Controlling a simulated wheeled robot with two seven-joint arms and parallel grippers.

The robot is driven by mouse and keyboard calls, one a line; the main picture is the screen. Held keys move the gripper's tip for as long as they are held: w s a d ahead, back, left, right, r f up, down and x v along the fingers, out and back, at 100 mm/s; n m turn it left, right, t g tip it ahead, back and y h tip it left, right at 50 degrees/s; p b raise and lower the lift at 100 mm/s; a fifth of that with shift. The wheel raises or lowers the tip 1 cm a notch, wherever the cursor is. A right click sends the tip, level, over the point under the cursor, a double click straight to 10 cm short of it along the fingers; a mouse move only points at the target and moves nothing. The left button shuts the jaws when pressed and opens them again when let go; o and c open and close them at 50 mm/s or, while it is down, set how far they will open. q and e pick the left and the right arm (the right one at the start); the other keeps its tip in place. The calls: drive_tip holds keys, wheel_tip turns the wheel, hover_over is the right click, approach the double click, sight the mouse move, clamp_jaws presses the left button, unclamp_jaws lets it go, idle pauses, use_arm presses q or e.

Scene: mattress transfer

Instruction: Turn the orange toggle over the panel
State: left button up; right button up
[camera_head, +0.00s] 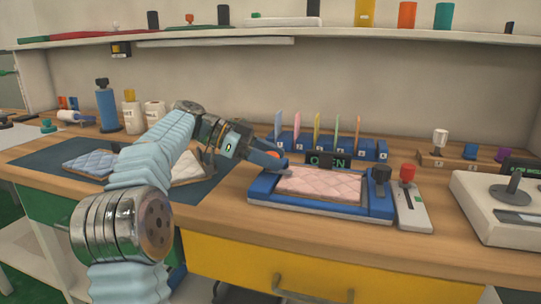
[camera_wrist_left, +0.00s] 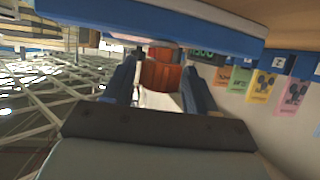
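The orange toggle (camera_head: 278,147) shows as a small orange piece at the tip of my left gripper (camera_head: 268,160), left of a dark panel (camera_head: 327,161) with green letters that read OPEN. In the left wrist view the toggle (camera_wrist_left: 161,75) is a red-orange block between the two blue fingers of my left gripper (camera_wrist_left: 160,88). The fingers are apart, one on each side of it; I cannot tell whether they touch it. Below the panel a blue tray (camera_head: 262,190) holds a pink quilted mattress (camera_head: 318,184). My right gripper is not in view.
Several coloured cards stand in a blue rack (camera_head: 346,150) behind the panel. A red-knobbed lever box (camera_head: 413,212) and a white joystick console (camera_head: 500,224) are at the right. A blue quilted pad (camera_head: 90,162) lies on a dark mat (camera_head: 48,161) at the left.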

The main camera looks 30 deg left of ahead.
use_arm(q)
drive_tip(key=shift+a+r, duration=0.1)
drive_tip(key=shift+p+v, duration=1.4)
drive_tip(key=shift+v, duration=5.4)
